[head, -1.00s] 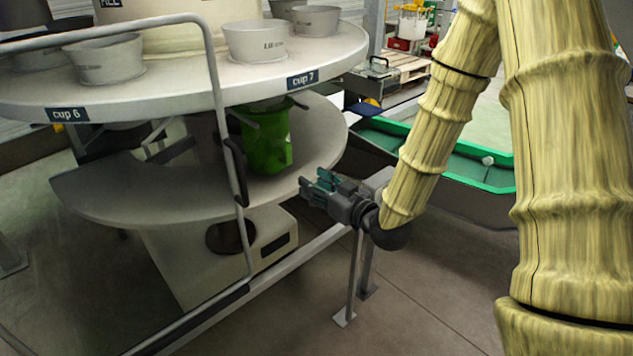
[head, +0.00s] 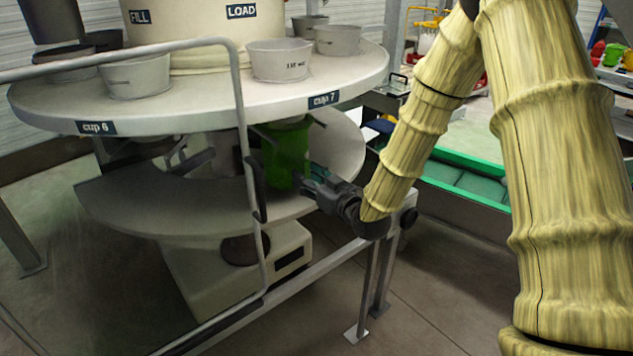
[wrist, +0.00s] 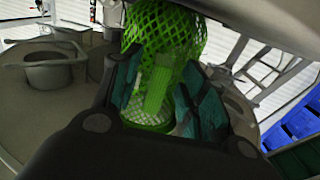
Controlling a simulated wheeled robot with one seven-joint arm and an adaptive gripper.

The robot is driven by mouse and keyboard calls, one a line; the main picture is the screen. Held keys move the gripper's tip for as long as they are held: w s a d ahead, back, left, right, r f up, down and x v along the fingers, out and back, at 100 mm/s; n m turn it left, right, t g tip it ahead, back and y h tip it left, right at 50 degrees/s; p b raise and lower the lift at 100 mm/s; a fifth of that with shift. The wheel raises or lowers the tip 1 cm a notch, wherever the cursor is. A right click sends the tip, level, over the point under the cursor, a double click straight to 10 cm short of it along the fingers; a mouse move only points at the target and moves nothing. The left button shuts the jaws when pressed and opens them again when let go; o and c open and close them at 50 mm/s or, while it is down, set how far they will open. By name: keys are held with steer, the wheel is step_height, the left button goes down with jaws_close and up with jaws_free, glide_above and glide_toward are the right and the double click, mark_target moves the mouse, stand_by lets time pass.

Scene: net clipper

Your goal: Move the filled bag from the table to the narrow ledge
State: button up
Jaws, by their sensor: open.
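The filled bag (head: 284,160) is a bright green net bag standing upright on the lower grey table (head: 180,205), under the round upper deck. My gripper (head: 312,178) is at the bag's right side in the head view. In the wrist view the bag (wrist: 162,75) rises between the two teal finger pads of my gripper (wrist: 172,100). The fingers are open on either side of it; I cannot tell whether they touch it. The bag's top is partly hidden beneath the upper deck in the head view. I cannot make out the narrow ledge with certainty.
The upper turntable (head: 200,118) carries several grey cups and overhangs the bag. A bent metal rail (head: 245,150) stands in front of the table. A green-rimmed bin (head: 465,170) lies to the right. The floor in front is partly clear.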

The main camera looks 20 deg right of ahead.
steer(key=shift+w+a, duration=0.15)
steer(key=shift+w, duration=0.2)
steer(key=c, duration=0.9)
jaws_close()
steer(key=shift+r, duration=0.2)
steer(key=shift+s, duration=0.1)
